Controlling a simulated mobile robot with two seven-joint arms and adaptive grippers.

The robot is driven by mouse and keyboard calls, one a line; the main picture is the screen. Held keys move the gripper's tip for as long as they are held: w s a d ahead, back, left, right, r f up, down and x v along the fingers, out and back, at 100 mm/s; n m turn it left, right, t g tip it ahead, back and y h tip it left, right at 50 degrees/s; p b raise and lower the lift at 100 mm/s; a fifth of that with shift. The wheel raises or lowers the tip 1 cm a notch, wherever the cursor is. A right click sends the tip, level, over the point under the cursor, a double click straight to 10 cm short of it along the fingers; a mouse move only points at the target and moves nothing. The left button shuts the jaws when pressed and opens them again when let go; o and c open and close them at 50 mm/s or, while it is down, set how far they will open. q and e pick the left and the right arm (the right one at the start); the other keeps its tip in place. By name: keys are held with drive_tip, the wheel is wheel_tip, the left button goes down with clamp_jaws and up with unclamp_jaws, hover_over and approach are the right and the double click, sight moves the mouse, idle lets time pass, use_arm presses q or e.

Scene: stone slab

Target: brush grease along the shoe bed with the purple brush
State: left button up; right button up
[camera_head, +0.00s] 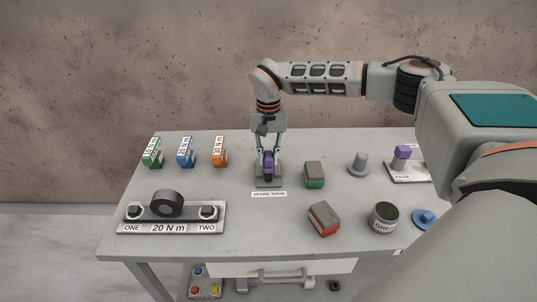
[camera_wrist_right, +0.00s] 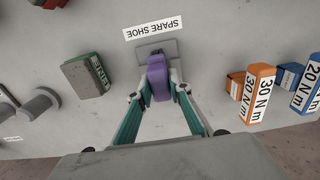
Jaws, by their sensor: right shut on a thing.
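My right gripper (camera_head: 268,153) points down and is shut on a purple-and-dark piece (camera_head: 268,164) at the grey plate (camera_head: 258,183) behind the "SPARE SHOE" label. The wrist view shows this purple piece (camera_wrist_right: 158,80) between the fingertips; whether it touches the plate is unclear. I cannot tell whether it is a brush or a shoe. Another purple-topped thing (camera_head: 402,152) stands on a labelled plate at the far right. A dark green open pot (camera_head: 385,217), its label partly legible, stands at the front right. My left gripper is not in view.
A plate (camera_head: 172,227) marked "20 N m" with a dark round part lies front left. Green, blue and orange tools (camera_head: 218,152) stand behind it. A green-grey block (camera_head: 314,175), red-grey block (camera_head: 324,218), grey peg (camera_head: 359,164) and blue disc (camera_head: 424,219) are right.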

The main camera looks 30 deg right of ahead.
drive_tip(key=shift+f, duration=0.4)
idle(0.7)
drive_tip(key=shift+w+d+f, duration=0.1)
drive_tip(key=shift+w+d, duration=0.05)
drive_tip(key=shift+w, duration=0.1)
idle(0.6)
drive_tip(key=shift+s, duration=0.15)
drive_tip(key=shift+s+a, duration=0.6)
drive_tip(key=shift+s, duration=0.35)
drive_tip(key=shift+w, duration=0.15)
drive_tip(key=shift+w+d, duration=0.6)
drive_tip(key=shift+w, duration=0.35)
drive_tip(key=shift+s+a, duration=0.3)
drive_tip(key=shift+s, duration=0.25)
drive_tip(key=shift+s+a, duration=0.3)
drive_tip(key=shift+s, duration=0.2)
drive_tip(key=shift+w, duration=0.1)
